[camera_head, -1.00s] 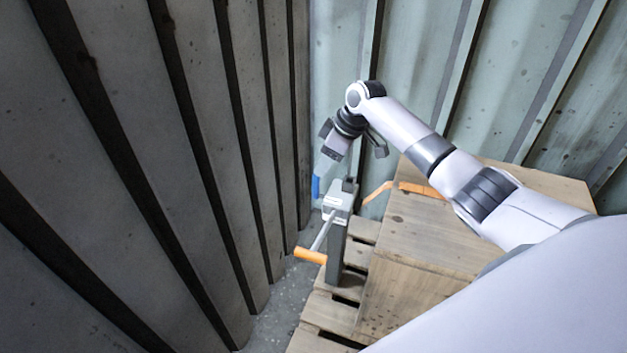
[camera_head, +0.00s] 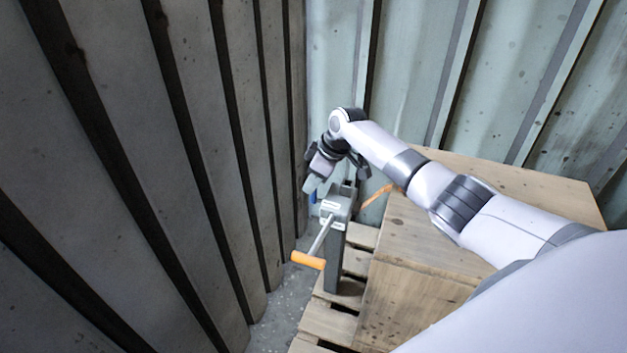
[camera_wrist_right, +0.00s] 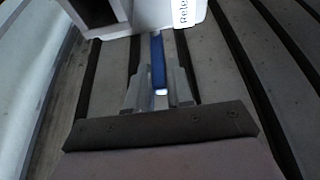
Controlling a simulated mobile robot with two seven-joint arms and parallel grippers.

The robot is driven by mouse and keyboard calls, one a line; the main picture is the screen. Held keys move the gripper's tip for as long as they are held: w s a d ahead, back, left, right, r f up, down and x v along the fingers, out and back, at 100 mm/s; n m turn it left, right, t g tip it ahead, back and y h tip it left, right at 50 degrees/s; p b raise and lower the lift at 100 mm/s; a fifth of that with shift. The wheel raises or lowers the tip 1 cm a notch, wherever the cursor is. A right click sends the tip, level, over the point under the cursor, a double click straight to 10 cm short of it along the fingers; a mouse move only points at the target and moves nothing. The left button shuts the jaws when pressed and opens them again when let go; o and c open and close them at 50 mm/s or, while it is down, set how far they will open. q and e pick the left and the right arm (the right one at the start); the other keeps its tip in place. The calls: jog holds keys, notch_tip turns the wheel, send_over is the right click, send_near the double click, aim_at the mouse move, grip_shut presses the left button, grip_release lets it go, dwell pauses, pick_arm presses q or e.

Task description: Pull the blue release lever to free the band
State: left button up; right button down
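The blue release lever (camera_wrist_right: 158,58) hangs from the white, labelled housing (camera_wrist_right: 160,14) at the top of the right wrist view. My right gripper (camera_wrist_right: 158,84) has its two fingers apart, one on each side of the lever. I see no clear grip on it. In the head view the right gripper (camera_head: 313,186) is just above the grey tensioner (camera_head: 338,210), and only a sliver of the blue lever (camera_head: 312,197) shows below it. The orange band (camera_head: 375,197) runs from behind the tensioner to the wooden crate. My left gripper is not in view.
A crank with an orange handle (camera_head: 308,260) sticks out of the tensioner's front. The wooden crate (camera_head: 415,240) stands on a slatted pallet (camera_head: 327,322) to the right. A corrugated wall (camera_head: 180,150) is close on the left.

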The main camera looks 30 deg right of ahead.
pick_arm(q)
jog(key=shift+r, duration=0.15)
pick_arm(e)
jog(key=shift+r+p, duration=0.15)
jog(key=shift+p, duration=0.25)
jog(key=shift+s+a+r+t+h+p, duration=0.2)
jog(key=shift+t+h+p, duration=0.1)
jog(key=shift+p, duration=0.6)
pick_arm(q)
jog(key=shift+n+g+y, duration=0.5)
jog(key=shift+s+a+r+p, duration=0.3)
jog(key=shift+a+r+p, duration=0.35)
jog(key=shift+p, duration=0.65)
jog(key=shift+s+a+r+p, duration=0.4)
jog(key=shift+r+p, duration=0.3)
jog(key=shift+p, duration=0.65)
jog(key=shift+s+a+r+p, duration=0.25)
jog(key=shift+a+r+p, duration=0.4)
jog(key=shift+p, duration=0.65)
pick_arm(e)
jog(key=shift+s+a+f+n+t+h, duration=0.3)
jog(key=shift+s+a+t+h, duration=0.1)
jog(key=shift+t+h, duration=0.3)
jog(key=shift+s+a+f+n+t+h, duration=0.15)
jog(key=shift+s+a+f+t+h, duration=0.2)
jog(key=shift+t+h, duration=0.35)
jog(key=shift+s+a+f+n+t+h, duration=0.25)
jog(key=shift+a+t+h, duration=0.2)
jog(key=shift+t+h, duration=0.2)
